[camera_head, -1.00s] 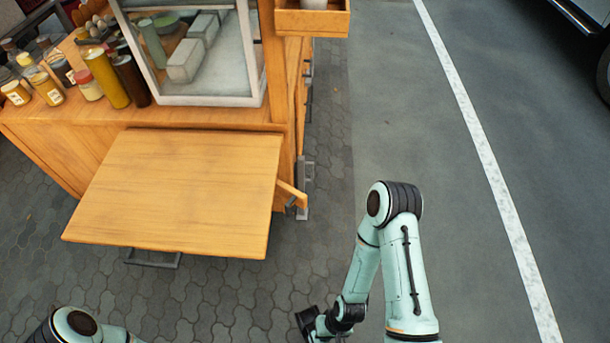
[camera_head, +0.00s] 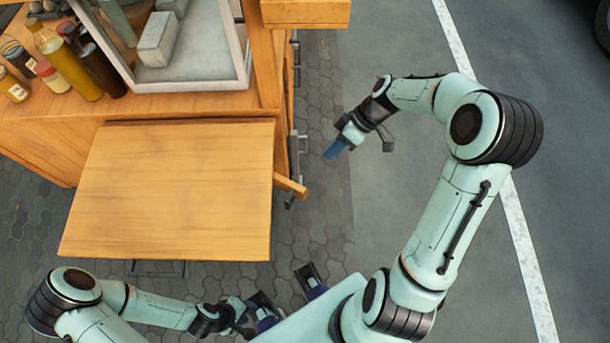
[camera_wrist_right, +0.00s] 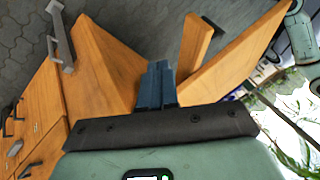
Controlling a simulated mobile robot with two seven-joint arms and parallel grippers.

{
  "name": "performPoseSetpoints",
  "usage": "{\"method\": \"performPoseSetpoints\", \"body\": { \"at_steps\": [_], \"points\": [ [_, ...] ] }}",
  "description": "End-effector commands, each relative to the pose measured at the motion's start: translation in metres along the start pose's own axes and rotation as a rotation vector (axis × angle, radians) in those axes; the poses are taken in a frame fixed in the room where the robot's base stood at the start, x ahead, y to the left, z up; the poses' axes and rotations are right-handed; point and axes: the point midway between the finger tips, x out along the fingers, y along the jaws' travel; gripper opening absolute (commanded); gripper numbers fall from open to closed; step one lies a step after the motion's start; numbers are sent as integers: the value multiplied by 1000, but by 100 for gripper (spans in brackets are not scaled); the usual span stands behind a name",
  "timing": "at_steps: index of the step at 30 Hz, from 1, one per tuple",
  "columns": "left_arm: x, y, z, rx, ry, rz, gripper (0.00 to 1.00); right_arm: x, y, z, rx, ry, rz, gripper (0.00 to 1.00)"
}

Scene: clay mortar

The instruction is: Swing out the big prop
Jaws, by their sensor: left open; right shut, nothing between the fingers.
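A wooden shelf board (camera_head: 175,190) sticks out from the front of the wooden cart. A short wooden piece, seemingly the big prop (camera_head: 290,187), juts out past the shelf's right edge near the cart's corner; most of it is hidden under the shelf. In the right wrist view the prop (camera_wrist_right: 196,42) stands ahead of my fingers, beside the shelf (camera_wrist_right: 238,58). My right gripper (camera_head: 334,149) is shut and empty, right of the prop and apart from it. It also shows in the wrist view (camera_wrist_right: 156,84). My left gripper (camera_head: 288,297) is open and empty, below the shelf's near right corner.
A grey metal bracket (camera_head: 294,165) is on the cart's right side, close to the prop. A glass case (camera_head: 190,55) and several bottles (camera_head: 62,62) stand on the cart. A small wooden tray (camera_head: 305,13) sticks out at the top. Paving right of the cart is clear.

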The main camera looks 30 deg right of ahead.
Motion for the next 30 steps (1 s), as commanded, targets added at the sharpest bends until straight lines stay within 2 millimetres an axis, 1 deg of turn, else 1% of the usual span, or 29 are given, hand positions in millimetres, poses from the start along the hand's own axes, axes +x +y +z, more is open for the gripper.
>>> {"method": "performPoseSetpoints", "body": {
  "at_steps": [1,2,5,8,15,18,19,21,24,27,30],
  "points": [
    [-1,0,0,0,-1,0,40,-6,-2,-3,-22,5,-3,0],
    [0,0,0,0,-1,0,40,-7,-3,-4,-31,6,-6,0],
    [0,0,0,0,-2,-1,40,1,-4,-4,-42,8,-12,0],
    [2,-1,0,0,-2,-1,40,18,-5,-4,-40,6,-14,0],
    [5,-2,1,0,-3,-1,40,71,-6,-4,-38,6,-16,0],
    [6,-2,1,0,-3,-1,40,91,-6,-4,-38,6,-14,0],
    [6,-2,1,0,-3,-1,40,95,-8,-4,-39,6,-14,0],
    [4,-2,1,0,-3,-1,40,98,-20,-4,-40,5,-11,0],
    [3,-1,1,0,-2,-1,40,103,-31,-4,-38,6,-10,0],
    [3,-1,0,0,-2,-1,40,107,-37,-3,-38,6,-10,0],
    [3,-1,0,0,-2,-1,40,108,-40,-3,-38,7,-8,0]
  ]
}}
